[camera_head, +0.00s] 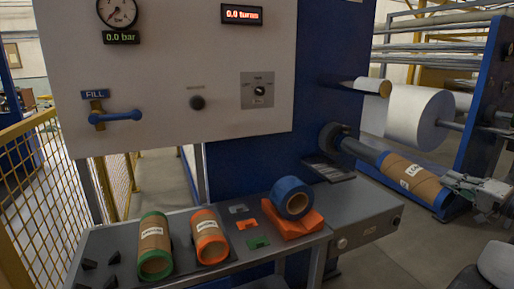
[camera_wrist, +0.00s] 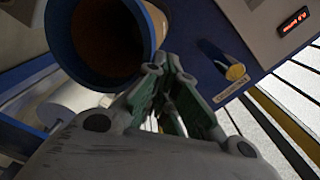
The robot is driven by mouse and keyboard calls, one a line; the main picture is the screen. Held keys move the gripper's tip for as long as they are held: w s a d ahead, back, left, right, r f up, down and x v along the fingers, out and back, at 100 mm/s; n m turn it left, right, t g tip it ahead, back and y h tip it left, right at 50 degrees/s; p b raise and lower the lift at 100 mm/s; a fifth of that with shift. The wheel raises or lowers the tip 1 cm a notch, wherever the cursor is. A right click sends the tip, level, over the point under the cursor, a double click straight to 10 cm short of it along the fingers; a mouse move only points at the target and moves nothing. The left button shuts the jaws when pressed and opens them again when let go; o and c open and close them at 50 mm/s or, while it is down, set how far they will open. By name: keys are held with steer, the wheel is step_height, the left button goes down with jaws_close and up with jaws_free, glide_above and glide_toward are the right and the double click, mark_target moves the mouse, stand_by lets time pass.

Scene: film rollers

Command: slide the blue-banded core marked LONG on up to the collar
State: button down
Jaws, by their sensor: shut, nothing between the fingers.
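The brown core with blue bands and a white label (camera_head: 408,176) sits around the grey shaft (camera_head: 361,151) in the head view. Its far end is apart from the dark collar (camera_head: 334,136), with bare shaft between them. The label text is too small to read surely. My gripper (camera_head: 449,182) is just off the core's near end, at the right. In the wrist view the core's open, blue-rimmed end (camera_wrist: 62,48) is at upper left, beside the fingertips. My gripper (camera_wrist: 163,66) is shut and empty there. Whether it touches the rim I cannot tell.
A shorter upper roller (camera_head: 365,86) juts out above the shaft. A blue-framed white roll stands behind.

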steer(key=shift+w+a, duration=0.15)
steer(key=shift+w, duration=0.2)
steer(key=shift+w+a, duration=0.15)
steer(key=shift+w, duration=0.2)
steer(key=shift+w+a, duration=0.1)
steer(key=shift+w, duration=0.15)
steer(key=shift+w+a, duration=0.25)
steer(key=shift+w, duration=0.25)
stand_by(0.7)
steer(key=shift+s, duration=0.1)
steer(key=r+v, duration=0.1)
steer(key=v, duration=0.6)
steer(key=shift+s+d, duration=0.2)
steer(key=shift+s, duration=0.1)
